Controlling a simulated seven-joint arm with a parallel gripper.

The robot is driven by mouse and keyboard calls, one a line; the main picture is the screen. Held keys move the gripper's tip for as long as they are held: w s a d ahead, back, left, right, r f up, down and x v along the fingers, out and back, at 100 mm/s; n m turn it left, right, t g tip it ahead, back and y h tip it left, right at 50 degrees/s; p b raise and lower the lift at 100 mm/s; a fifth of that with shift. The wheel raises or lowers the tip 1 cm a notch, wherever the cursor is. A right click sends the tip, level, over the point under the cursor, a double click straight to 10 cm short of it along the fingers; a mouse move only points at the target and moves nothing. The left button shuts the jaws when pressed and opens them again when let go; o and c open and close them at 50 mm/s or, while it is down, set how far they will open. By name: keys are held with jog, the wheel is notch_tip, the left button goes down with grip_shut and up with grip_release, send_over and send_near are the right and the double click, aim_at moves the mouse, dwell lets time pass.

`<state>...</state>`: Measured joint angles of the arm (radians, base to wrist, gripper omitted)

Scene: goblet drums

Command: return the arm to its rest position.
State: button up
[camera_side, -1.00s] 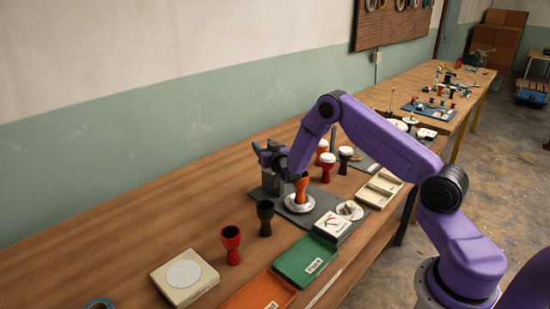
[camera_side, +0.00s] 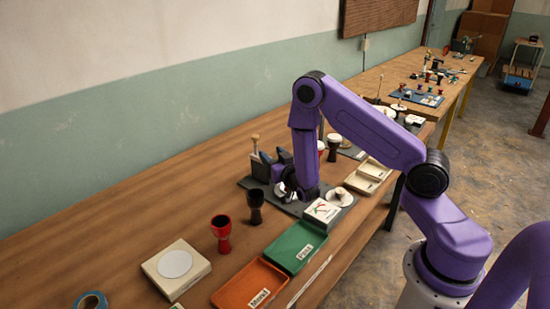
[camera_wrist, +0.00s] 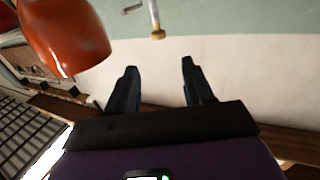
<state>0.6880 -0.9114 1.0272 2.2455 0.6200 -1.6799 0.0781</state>
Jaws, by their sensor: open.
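My gripper (camera_side: 270,157) is low over the dark mat (camera_side: 246,184), beside a dark block holding a wooden-tipped tool (camera_side: 255,142). In the wrist view my gripper (camera_wrist: 158,68) has its two dark fingers apart, with nothing between them. An orange goblet drum (camera_wrist: 65,40) looms close at the upper left of that view, apart from the fingers. In the side view my arm hides the orange drum and most of the round metal stand (camera_side: 283,193). My forearm hangs nearly straight down there.
A black goblet drum (camera_side: 255,206) and a red goblet drum (camera_side: 220,232) stand left of the mat. Green (camera_side: 297,247) and orange (camera_side: 250,287) trays, a white dial box (camera_side: 322,211) and a cream box (camera_side: 175,268) line the front. The bench's back left is clear.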

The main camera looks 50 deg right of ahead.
jog(key=shift+s+a, duration=0.25)
jog(key=shift+s, duration=0.3)
